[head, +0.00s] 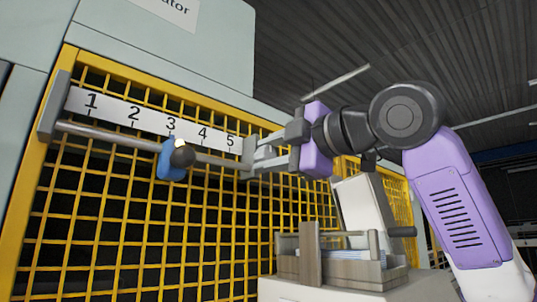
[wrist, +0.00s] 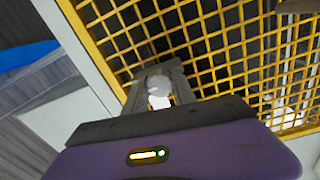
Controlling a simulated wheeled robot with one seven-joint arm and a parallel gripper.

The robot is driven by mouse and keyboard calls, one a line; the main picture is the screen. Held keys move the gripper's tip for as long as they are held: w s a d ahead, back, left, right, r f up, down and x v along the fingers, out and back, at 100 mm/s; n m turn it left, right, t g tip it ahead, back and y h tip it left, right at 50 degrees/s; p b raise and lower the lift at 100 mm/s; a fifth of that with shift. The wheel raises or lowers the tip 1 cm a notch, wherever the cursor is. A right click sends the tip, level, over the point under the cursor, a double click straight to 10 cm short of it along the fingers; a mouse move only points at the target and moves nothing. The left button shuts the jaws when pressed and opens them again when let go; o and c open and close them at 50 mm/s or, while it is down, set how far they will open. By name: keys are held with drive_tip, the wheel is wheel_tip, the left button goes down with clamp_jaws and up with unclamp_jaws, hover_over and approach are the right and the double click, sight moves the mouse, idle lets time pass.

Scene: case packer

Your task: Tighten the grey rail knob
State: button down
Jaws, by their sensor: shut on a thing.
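My gripper (head: 262,158) reaches in from the right to the right end of the rail, just beyond the 5 on the scale. In the wrist view a pale grey rounded knob (wrist: 158,86) sits between the two fingers, and they are shut on it. The metal rail (head: 107,134) runs along the front of the yellow mesh guard. How tight the grey knob is cannot be seen.
A white number scale (head: 153,121) marked 1 to 5 lies above the rail. The yellow mesh (head: 110,230) stands close behind the rail and my fingers. A grey-brown open-topped box (head: 311,262) stands on a pale surface below my gripper, with a dark handle (head: 402,232) beside it.

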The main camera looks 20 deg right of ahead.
idle(0.4)
drive_tip(key=c, duration=1)
unclamp_jaws()
drive_tip(key=shift+c, duration=0.2)
drive_tip(key=b+v, duration=0.3)
drive_tip(key=v, duration=0.5)
